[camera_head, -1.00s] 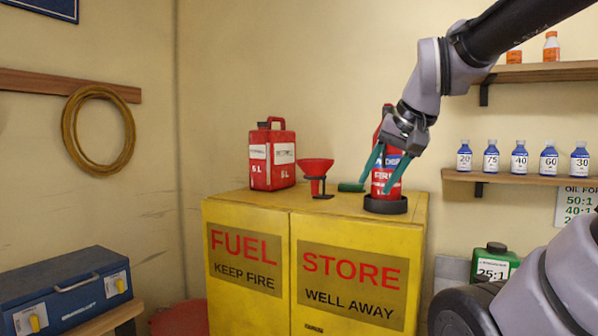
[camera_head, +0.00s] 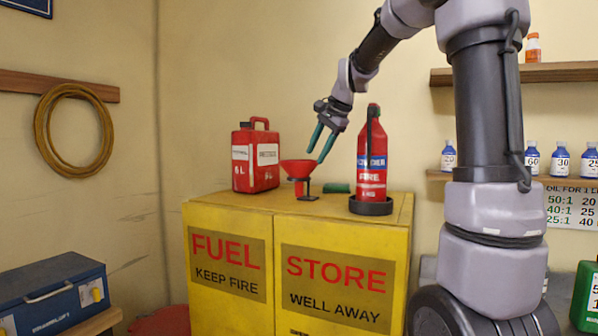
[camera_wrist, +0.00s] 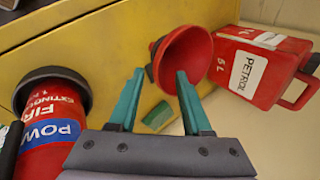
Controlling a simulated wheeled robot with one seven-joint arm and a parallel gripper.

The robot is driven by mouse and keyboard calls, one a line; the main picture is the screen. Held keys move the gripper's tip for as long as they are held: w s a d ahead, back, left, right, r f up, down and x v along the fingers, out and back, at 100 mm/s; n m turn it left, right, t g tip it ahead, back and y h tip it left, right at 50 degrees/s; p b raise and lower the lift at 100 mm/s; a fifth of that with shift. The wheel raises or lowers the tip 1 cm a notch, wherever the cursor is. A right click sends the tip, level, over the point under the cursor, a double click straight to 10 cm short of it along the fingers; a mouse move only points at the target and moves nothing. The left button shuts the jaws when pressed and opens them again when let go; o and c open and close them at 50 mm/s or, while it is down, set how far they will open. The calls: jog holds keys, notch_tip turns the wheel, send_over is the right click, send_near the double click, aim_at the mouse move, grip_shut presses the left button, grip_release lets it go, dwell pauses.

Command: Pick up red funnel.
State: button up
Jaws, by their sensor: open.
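The red funnel (camera_head: 298,170) stands upright in a small black stand on top of the yellow fuel cabinet, between the red petrol can and the fire extinguisher. My gripper (camera_head: 319,156) is open and empty, with its teal fingers pointing down just above and to the right of the funnel. In the wrist view the funnel (camera_wrist: 184,58) shows its wide mouth beyond the fingertips of my gripper (camera_wrist: 158,88), nearer the right finger. I cannot tell whether that finger touches it. The funnel's lower part is hidden in the wrist view.
The petrol can (camera_head: 256,157) stands left of the funnel, and the fire extinguisher (camera_head: 371,160) stands right in a black base ring. A small green object (camera_head: 337,187) lies between funnel and extinguisher. The yellow cabinet (camera_head: 230,207) has a bare front strip on top.

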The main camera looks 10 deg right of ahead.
aim_at(310, 170)
jog(key=x, duration=0.6)
jog(key=shift+s+f, duration=0.1)
jog(key=shift+s, duration=0.1)
grip_shut()
